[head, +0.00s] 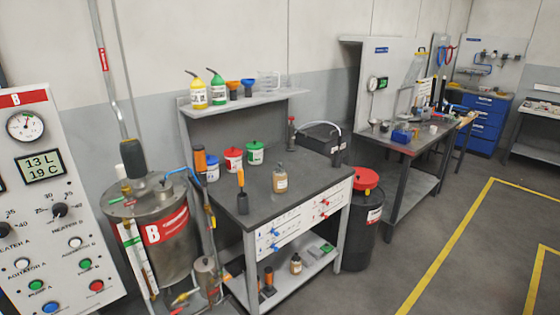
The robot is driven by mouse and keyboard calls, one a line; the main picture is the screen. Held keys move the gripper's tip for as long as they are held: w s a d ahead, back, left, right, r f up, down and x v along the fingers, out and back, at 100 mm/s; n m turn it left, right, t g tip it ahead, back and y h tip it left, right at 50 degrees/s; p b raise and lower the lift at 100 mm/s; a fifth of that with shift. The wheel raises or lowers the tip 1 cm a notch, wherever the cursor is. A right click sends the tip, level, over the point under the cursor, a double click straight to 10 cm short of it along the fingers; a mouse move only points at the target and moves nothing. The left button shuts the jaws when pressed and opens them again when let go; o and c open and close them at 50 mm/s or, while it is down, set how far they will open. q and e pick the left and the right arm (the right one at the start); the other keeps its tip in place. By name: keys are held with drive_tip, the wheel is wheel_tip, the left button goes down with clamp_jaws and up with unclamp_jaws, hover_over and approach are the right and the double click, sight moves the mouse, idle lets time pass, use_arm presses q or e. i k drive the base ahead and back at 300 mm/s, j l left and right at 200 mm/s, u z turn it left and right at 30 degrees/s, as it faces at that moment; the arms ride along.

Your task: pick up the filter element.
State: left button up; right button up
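I cannot pick out the filter element for certain in the head view. Small items stand on the grey workbench (309,182): jars with blue, red (233,159) and green (255,153) lids, an amber bottle (280,178), and an orange-handled tool with a dark end (242,194). A dark box (318,142) with a pale curved hose or handle sits at the bench's back right. Neither of my grippers is in view.
A steel tank (161,231) marked B stands left of the bench, beside a control panel (52,205). A shelf (247,102) holds bottles and funnels. A black bin with a red lid (367,179) stands at the bench's right. Floor at right is clear.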

sight(279, 172)
drive_tip(key=i+l+u, duration=0.1)
drive_tip(key=u, duration=0.25)
drive_tip(key=i+l+u, duration=0.1)
drive_tip(key=u, duration=0.3)
drive_tip(key=l+u, duration=0.2)
drive_tip(key=u, duration=0.15)
drive_tip(key=i+l+u, duration=0.1)
drive_tip(key=l+u, duration=0.15)
drive_tip(key=l, duration=0.25)
drive_tip(key=l+u, duration=0.25)
drive_tip(key=l, duration=0.3)
drive_tip(key=l+u, duration=0.35)
drive_tip(key=l, duration=1.85)
drive_tip(key=k, duration=0.05)
